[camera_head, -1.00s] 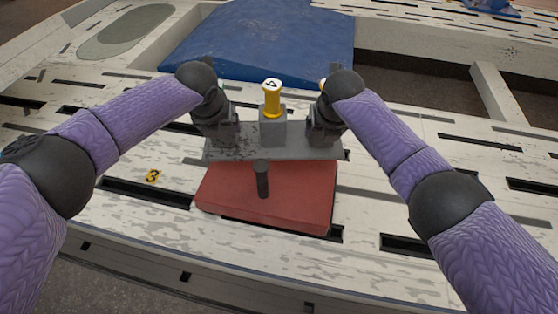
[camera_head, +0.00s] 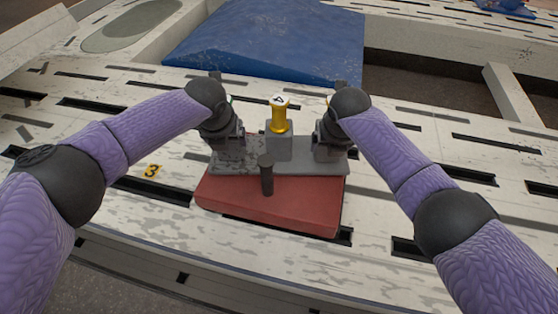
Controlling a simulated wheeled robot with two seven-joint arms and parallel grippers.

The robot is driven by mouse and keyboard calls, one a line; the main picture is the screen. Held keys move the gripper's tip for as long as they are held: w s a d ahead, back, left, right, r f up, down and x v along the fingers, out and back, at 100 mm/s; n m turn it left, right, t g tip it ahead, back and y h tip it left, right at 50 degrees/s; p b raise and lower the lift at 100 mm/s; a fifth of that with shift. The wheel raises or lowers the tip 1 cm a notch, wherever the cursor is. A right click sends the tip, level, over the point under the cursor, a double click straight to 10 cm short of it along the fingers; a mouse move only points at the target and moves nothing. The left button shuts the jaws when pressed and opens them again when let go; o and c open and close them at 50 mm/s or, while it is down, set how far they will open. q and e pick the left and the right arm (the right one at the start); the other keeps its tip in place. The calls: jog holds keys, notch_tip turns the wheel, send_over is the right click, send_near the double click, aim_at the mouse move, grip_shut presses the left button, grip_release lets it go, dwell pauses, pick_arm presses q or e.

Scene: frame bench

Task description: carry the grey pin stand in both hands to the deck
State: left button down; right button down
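The grey pin stand (camera_head: 280,148) is a flat plate with a raised block, and a yellow pin (camera_head: 279,118) marked 4 stands upright in the block. My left gripper (camera_head: 229,150) is at the plate's left end and my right gripper (camera_head: 331,148) at its right end. Both point down and seem shut on the stand; their fingertips are mostly hidden. The stand looks level, at the far edge of a red block (camera_head: 270,212). I cannot tell whether it touches the block. Which surface is the deck is not marked.
A dark upright peg (camera_head: 266,178) stands at the red block, just in front of the stand. A blue sloped slab (camera_head: 265,45) lies behind. The pale slotted bench (camera_head: 110,215) carries a yellow number 3 (camera_head: 153,171) at left. A dark gap lies at the back right.

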pick_arm(q)
jog(key=shift+c, duration=0.4)
grip_release()
jog(key=shift+a+f, duration=0.1)
jog(key=shift+f, duration=0.35)
pick_arm(e)
jog(key=shift+c, duration=0.4)
grip_release()
jog(key=shift+d+f, duration=0.15)
jog(key=shift+f, duration=0.3)
pick_arm(q)
jog(key=shift+o, duration=0.4)
jog(key=shift+r, duration=0.25)
pick_arm(e)
jog(key=shift+o, duration=0.4)
jog(key=shift+r, duration=0.2)
jog(key=shift+s, duration=0.1)
jog(key=shift+r, duration=0.2)
pick_arm(q)
jog(key=v, duration=1.2)
pick_arm(e)
jog(key=v, duration=1.1)
jog(key=shift+r, duration=0.25)
pick_arm(q)
jog(key=shift+s, duration=0.1)
pick_arm(e)
jog(key=shift+s, duration=0.2)
